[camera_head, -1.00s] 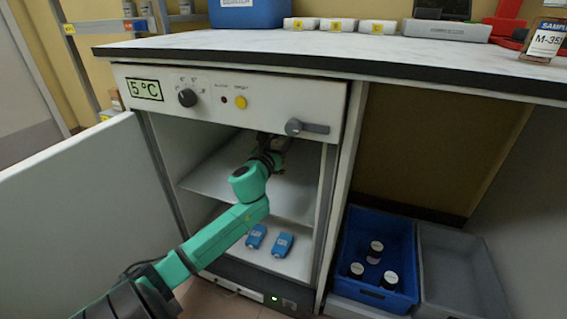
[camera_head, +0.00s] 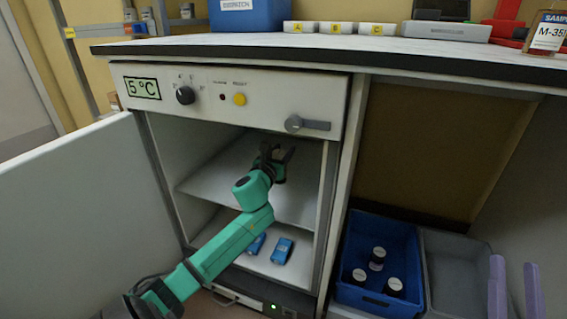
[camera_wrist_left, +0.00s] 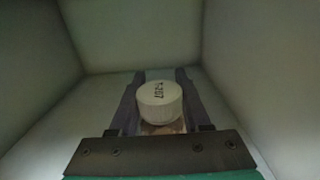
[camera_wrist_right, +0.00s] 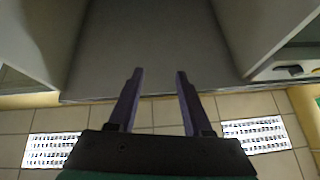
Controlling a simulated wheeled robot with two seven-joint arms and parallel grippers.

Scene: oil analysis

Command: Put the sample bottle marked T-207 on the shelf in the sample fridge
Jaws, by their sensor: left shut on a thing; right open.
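The sample bottle marked T-207 (camera_wrist_left: 160,98) shows its white cap, with the marking on top, between the fingers in the left wrist view. My left gripper (camera_head: 278,160) is shut on it inside the open sample fridge (camera_head: 335,190). The bottle is over the shelf (camera_head: 225,182); whether its base touches the shelf I cannot tell. In the head view the gripper mostly hides the bottle. My right gripper (camera_wrist_right: 157,75) is open and empty; its fingertips also show at the lower right of the head view (camera_head: 515,275).
The fridge door (camera_head: 75,200) stands open at the left. Blue packs (camera_head: 282,250) lie on the fridge floor. A blue crate (camera_head: 350,225) with several dark bottles and a grey crate (camera_head: 465,250) stand right of the fridge. The worktop (camera_head: 300,48) runs above.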

